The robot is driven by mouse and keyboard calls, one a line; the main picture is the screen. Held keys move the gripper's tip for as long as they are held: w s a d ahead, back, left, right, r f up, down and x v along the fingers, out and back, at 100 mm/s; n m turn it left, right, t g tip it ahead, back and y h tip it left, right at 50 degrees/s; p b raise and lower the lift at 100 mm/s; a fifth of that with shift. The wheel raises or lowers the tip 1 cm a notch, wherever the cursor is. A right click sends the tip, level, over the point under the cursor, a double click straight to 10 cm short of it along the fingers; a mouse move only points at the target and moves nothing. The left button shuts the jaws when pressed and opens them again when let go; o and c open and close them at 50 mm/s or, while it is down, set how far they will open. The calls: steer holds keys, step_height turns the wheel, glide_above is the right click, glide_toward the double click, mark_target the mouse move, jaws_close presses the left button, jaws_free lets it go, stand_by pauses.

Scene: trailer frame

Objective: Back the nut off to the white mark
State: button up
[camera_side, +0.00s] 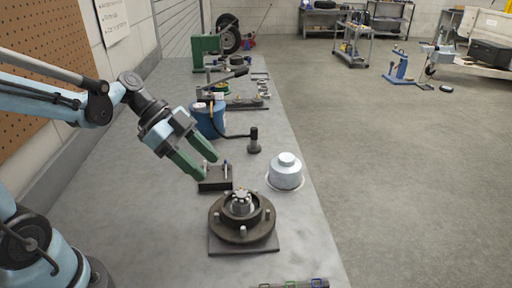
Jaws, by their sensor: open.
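The hub (227,231) stands on a dark square plate (257,246) on the bench, with several studs around its flange. The nut (241,198) sits at the hub's centre; a small pale patch shows near it, but I cannot tell whether it is the white mark. My gripper (205,170) has green fingers and is open and empty. It is above and to the left of the hub, apart from the nut, with its fingers pointing down and right near a small dark block.
The dark block (215,185) with small upright pins stands just behind the hub. A silver cap (286,172) is at the right, near the bench edge. A blue container (209,120) with a hose and a black-ended piece (254,141) stand farther back. Bare bench lies left of the hub.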

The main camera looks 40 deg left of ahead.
mark_target(236, 196)
steer(key=x, duration=1)
steer(key=shift+d+f, duration=0.15)
steer(key=shift+d, duration=0.05)
steer(key=c, duration=0.8)
steer(key=shift+s+d+n+t+y, duration=0.1)
steer(key=shift+n+t+y, duration=0.5)
steer(key=shift+n, duration=0.5)
steer(key=shift+s+d+n+t+y, duration=0.1)
steer(key=shift+n+t+y, duration=0.2)
steer(key=shift+n+t, duration=0.65)
steer(key=o, duration=0.8)
steer(key=shift+a, duration=0.1)
steer(key=v, duration=1.2)
steer(key=shift+w, duration=0.1)
